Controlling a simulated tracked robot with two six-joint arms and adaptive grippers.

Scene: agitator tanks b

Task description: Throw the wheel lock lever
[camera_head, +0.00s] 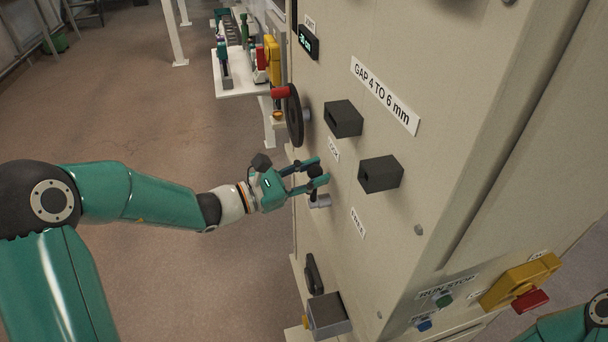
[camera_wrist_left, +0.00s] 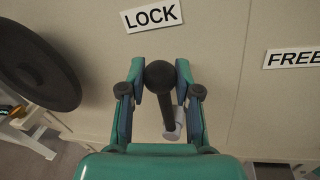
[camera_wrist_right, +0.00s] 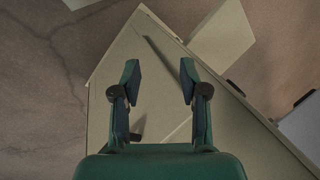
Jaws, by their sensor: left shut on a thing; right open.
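The wheel lock lever is a dark rod with a round black knob (camera_wrist_left: 160,76) and a light pivot (camera_wrist_left: 172,132). It stands out from the beige cabinet face. In the left wrist view the knob is just below the LOCK label (camera_wrist_left: 152,16); the FREE label (camera_wrist_left: 292,57) is to the right. My left gripper (camera_head: 318,172) is shut on the lever at its knob, with a finger on each side. In the head view the pivot (camera_head: 320,201) shows just below the fingers. My right gripper (camera_wrist_right: 160,82) is open and empty, seen only in its wrist view.
A black handwheel (camera_head: 294,115) with a red handle stands out close above my left gripper. Two dark boxes (camera_head: 380,174) (camera_head: 343,118) stick out to the right. A yellow switch with a red handle (camera_head: 530,300) is at lower right. Open floor lies left of the cabinet.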

